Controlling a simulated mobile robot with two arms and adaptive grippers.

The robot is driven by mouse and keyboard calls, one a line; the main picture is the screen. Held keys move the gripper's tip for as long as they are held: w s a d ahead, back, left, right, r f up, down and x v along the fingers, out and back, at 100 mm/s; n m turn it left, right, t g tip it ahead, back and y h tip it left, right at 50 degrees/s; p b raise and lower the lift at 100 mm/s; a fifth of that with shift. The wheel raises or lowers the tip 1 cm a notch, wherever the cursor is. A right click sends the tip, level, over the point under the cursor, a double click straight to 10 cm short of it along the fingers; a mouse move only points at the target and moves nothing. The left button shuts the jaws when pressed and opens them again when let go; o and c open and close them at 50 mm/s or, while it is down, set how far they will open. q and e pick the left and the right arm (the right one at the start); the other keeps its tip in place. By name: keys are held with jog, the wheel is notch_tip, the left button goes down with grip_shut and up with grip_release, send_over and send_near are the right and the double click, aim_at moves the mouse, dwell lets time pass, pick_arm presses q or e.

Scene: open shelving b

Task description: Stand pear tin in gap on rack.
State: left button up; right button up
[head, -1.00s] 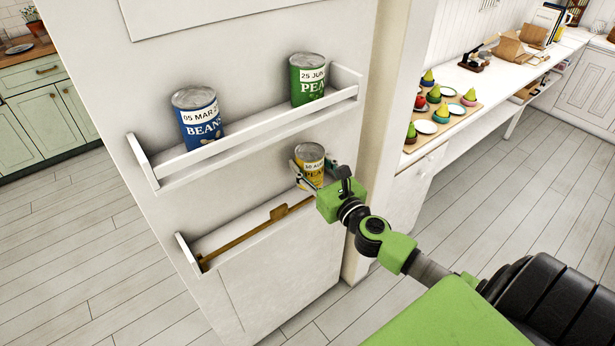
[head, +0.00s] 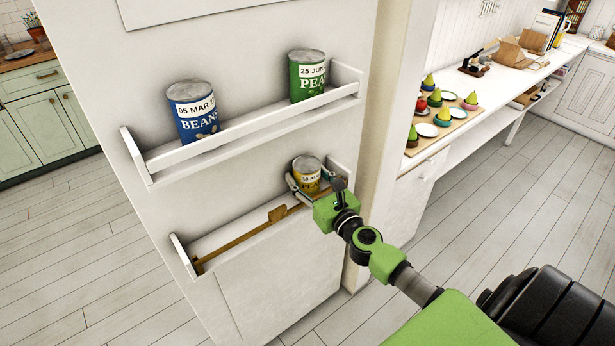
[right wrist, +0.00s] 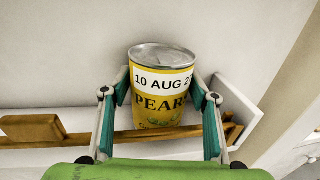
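The pear tin (head: 306,172), yellow with a white date label and grey lid, is at the right end of the lower rack shelf (head: 185,258). It looks upright in the right wrist view (right wrist: 160,100). My right gripper (head: 312,190) has one finger on each side of the tin, close against it, and appears shut on it. The tin's base is hidden, so I cannot tell whether it touches the shelf floor. A brown wooden strip with a raised block (head: 277,214) runs along the lower shelf to the left of the tin. My left gripper is not in view.
The upper shelf (head: 250,128) holds a blue beans tin (head: 193,112) at left and a green peas tin (head: 307,76) at right, with bare space between them. A counter with a board of coloured objects (head: 460,112) stands to the right. The floor in front is clear.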

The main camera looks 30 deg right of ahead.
jog(key=shift+o, duration=0.2)
jog(key=shift+r, duration=0.2)
jog(key=shift+s+a+b, duration=0.5)
jog(key=shift+s+b, duration=0.7)
jog(key=shift+s, duration=4.8)
jog(key=s+a+f+n+g, duration=0.1)
jog(key=s+f+n+g, duration=0.15)
jog(key=f+n, duration=0.65)
jog(key=s+a+f+n+g+y, duration=0.15)
jog(key=s+f+n, duration=0.25)
jog(key=f, duration=1.1)
jog(key=s+a+f+n+g, duration=0.1)
jog(key=s+f+n+g, duration=0.35)
jog(key=f, duration=0.75)
jog(key=s+a+f+n+g, duration=0.2)
jog(key=s+a+f+n, duration=0.1)
jog(key=s+f+n, duration=0.4)
jog(key=s+a+f+n+g, duration=0.3)
jog(key=s+f+n, duration=0.4)
jog(key=s, duration=0.5)
jog(key=s+a+f+n+g, duration=0.3)
jog(key=s+f+n, duration=0.5)
jog(key=s, duration=0.2)
jog(key=shift+s+a+f, duration=0.25)
jog(key=shift+a+f, duration=0.05)
jog(key=shift+f, duration=0.1)
jog(key=shift+g, duration=0.25)
